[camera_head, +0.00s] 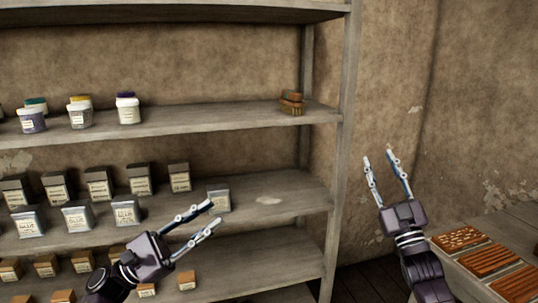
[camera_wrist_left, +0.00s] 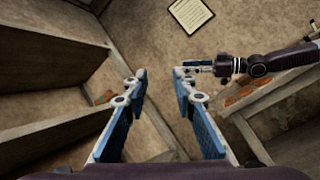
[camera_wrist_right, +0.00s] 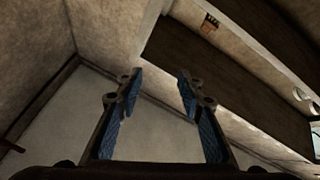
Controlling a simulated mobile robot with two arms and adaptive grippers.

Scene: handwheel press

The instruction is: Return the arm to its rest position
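My left gripper (camera_head: 207,217) is in front of the middle and lower shelves in the head view, pointing right and slightly up. Its fingers are apart with nothing between them; they also show spread in the left wrist view (camera_wrist_left: 158,82). My right gripper (camera_head: 378,158) is raised to the right of the shelf's upright post, pointing up. Its fingers are spread and empty, and they show apart in the right wrist view (camera_wrist_right: 160,85). In the left wrist view the right arm (camera_wrist_left: 262,66) reaches in from the right, beyond the left fingers.
A wooden shelf unit (camera_head: 200,126) fills the left, holding jars (camera_head: 128,108), dark boxes (camera_head: 140,180), silver tins (camera_head: 126,212) and small brown boxes (camera_head: 187,281). Brown blocks (camera_head: 291,103) sit on the upper board. Trays (camera_head: 488,259) lie on a table at lower right.

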